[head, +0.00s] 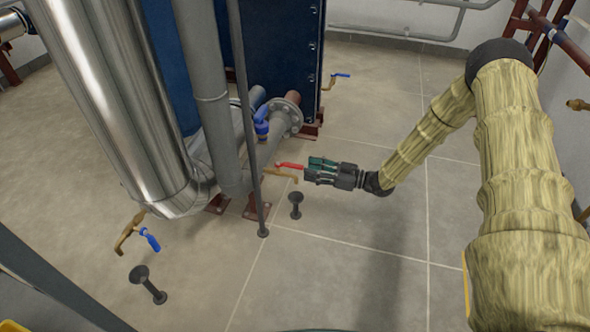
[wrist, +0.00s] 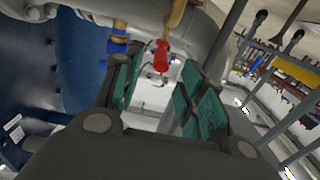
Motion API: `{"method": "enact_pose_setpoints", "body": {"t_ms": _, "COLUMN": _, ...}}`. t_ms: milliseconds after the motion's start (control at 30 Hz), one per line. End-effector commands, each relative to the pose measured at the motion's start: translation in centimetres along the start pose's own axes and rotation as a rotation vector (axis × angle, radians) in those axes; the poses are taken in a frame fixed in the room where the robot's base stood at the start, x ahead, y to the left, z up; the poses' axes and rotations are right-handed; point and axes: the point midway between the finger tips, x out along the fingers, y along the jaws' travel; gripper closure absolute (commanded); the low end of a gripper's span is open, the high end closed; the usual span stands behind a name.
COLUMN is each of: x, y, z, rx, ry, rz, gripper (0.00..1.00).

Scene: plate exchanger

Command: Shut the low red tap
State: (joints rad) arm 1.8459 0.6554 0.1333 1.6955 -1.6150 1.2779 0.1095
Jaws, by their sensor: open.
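The low red tap has a red lever handle (head: 289,166) on a brass body (head: 281,175), low down beside the grey pipes in the head view. My gripper (head: 310,170) is just to the right of the handle, its fingers pointing left at it. In the wrist view the red handle (wrist: 161,57) shows end-on beyond and between the green finger pads of my gripper (wrist: 155,88). The fingers are apart with nothing held. I cannot tell whether the handle's tip is between the fingertips or just short of them.
A blue-handled tap (head: 150,240) is at lower left, another (head: 340,75) by the dark blue exchanger (head: 275,50). A blue valve (head: 261,125) sits above the red tap. A thin post (head: 250,150) stands left of my gripper, a short black stand (head: 296,205) below.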

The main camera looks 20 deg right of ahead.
Motion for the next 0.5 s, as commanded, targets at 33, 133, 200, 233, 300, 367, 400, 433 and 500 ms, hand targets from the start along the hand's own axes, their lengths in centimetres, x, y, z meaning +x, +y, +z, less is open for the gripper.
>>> {"method": "enact_pose_setpoints", "body": {"t_ms": 33, "x": 0.9, "y": 0.0, "z": 0.3, "rx": -0.001, "ry": 0.002, "rz": -0.002, "gripper": 0.6}}
{"method": "enact_pose_setpoints", "body": {"t_ms": 133, "x": 2.5, "y": 0.0, "z": 0.3, "rx": -0.001, "ry": 0.001, "rz": -0.003, "gripper": 0.6}}
{"method": "enact_pose_setpoints", "body": {"t_ms": 200, "x": 3.6, "y": 0.0, "z": 0.3, "rx": -0.001, "ry": 0.001, "rz": -0.002, "gripper": 0.6}}
{"method": "enact_pose_setpoints", "body": {"t_ms": 233, "x": 4.0, "y": 0.0, "z": 0.3, "rx": -0.001, "ry": 0.001, "rz": -0.001, "gripper": 0.6}}
{"method": "enact_pose_setpoints", "body": {"t_ms": 300, "x": 4.7, "y": 0.0, "z": 0.3, "rx": -0.001, "ry": 0.001, "rz": -0.001, "gripper": 0.6}}
{"method": "enact_pose_setpoints", "body": {"t_ms": 367, "x": 5.3, "y": 0.0, "z": 0.2, "rx": 0.0, "ry": 0.001, "rz": -0.001, "gripper": 0.6}}
{"method": "enact_pose_setpoints", "body": {"t_ms": 400, "x": 5.6, "y": 0.0, "z": 0.2, "rx": 0.0, "ry": 0.0, "rz": -0.001, "gripper": 0.6}}
{"method": "enact_pose_setpoints", "body": {"t_ms": 433, "x": 5.8, "y": 0.0, "z": 0.2, "rx": 0.0, "ry": 0.0, "rz": -0.001, "gripper": 0.6}}
{"method": "enact_pose_setpoints", "body": {"t_ms": 500, "x": 6.1, "y": 0.0, "z": 0.1, "rx": 0.0, "ry": 0.0, "rz": -0.001, "gripper": 0.6}}
